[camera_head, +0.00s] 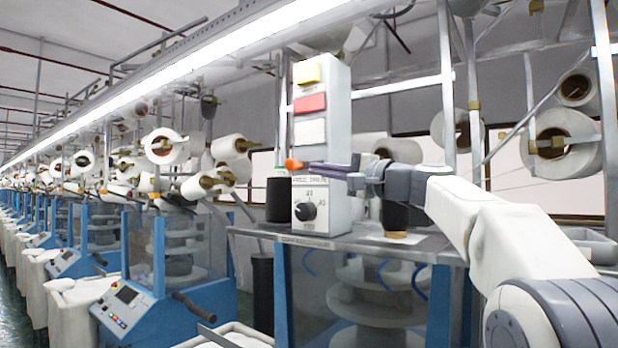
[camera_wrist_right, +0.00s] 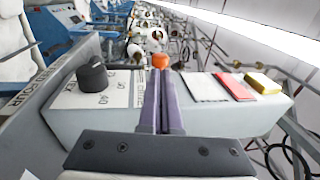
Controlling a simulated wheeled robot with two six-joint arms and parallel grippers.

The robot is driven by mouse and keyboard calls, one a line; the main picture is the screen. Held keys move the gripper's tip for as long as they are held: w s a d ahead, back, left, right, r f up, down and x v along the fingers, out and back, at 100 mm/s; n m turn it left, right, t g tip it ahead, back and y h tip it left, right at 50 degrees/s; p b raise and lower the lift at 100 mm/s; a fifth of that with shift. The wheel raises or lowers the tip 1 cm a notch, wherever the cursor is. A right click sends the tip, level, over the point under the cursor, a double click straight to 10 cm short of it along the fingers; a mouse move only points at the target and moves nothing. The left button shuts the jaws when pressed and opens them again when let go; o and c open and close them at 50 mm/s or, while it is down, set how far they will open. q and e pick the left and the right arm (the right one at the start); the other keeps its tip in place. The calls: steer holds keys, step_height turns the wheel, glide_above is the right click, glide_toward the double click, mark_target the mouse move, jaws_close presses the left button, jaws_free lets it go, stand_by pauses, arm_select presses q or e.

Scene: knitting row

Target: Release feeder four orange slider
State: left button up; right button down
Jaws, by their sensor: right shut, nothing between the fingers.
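The orange slider (camera_head: 293,165) shows as a small orange knob at the left edge of the white control box (camera_head: 338,212), above its black dial. In the right wrist view the orange knob (camera_wrist_right: 161,61) sits straight beyond my fingertips. My right gripper (camera_head: 310,167) reaches in from the right across the box face, its purple fingers shut and empty. In the right wrist view the fingers (camera_wrist_right: 160,76) lie side by side and end just short of the knob. I cannot tell if they touch it. My left gripper is not in view.
The box carries a yellow button (camera_head: 307,73), a red button (camera_head: 310,103), a white button (camera_head: 310,131) and a black dial (camera_head: 305,210). A black cylinder (camera_head: 279,200) stands left of the box on the grey machine top (camera_head: 400,246). Yarn cones (camera_head: 563,140) hang at right.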

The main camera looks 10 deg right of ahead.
steer(key=b+v, duration=0.4)
steer(key=v, duration=0.5)
steer(key=shift+d, duration=0.2)
steer(key=shift+f, duration=0.1)
